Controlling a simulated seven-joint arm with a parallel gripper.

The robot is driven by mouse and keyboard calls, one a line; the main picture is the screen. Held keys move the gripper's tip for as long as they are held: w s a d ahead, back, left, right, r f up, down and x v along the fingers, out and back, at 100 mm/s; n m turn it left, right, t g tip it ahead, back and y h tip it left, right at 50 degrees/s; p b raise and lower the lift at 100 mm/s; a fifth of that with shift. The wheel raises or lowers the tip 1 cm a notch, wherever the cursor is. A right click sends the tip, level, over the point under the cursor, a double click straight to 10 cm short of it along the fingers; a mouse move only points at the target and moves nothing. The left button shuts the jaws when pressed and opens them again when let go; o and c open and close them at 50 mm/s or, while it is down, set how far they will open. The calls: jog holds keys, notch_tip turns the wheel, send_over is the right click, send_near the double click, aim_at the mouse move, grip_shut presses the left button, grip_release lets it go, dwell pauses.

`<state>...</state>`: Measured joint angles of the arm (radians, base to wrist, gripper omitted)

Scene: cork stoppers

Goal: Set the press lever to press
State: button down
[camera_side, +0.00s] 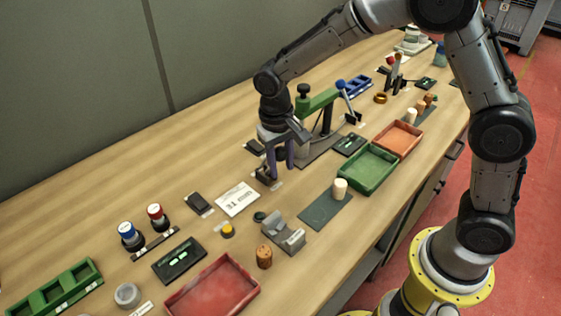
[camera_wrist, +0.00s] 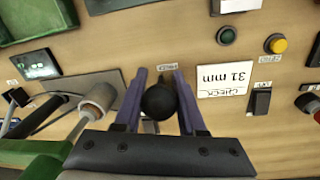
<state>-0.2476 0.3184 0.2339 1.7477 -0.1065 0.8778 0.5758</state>
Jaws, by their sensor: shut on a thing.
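In the wrist view a lever with a black ball knob (camera_wrist: 159,102) stands between the purple fingers of my gripper (camera_wrist: 160,88). My gripper is shut on this lever; its knob hides the contact and most of the shaft. A small white label (camera_wrist: 167,67) lies on the table just beyond it, too small to read surely. In the side view my gripper (camera_side: 279,164) points down at the table left of the green press (camera_side: 318,101). There the lever's knob is hidden by the fingers, and its angle is unclear.
A "31 mm" card (camera_side: 236,199) lies near my gripper, with a black switch (camera_side: 199,204) beyond it. The press frame stands close on the other side, with a blue-knobbed handle (camera_side: 340,84). A green tray (camera_side: 368,168) and a red tray (camera_side: 213,290) stand toward the front edge.

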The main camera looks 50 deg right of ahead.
jog(key=shift+s+f, duration=0.55)
jog(key=shift+s, duration=0.05)
jog(key=shift+f, duration=0.1)
jog(key=c, duration=0.5)
grip_release()
jog(key=shift+w, duration=0.1)
jog(key=shift+r, duration=0.2)
jog(key=r, duration=0.4)
jog(key=a+r, duration=0.1)
jog(key=r, duration=0.8)
jog(key=shift+w+a+r, duration=0.15)
jog(key=shift+w+r, duration=0.05)
jog(key=shift+r, duration=0.15)
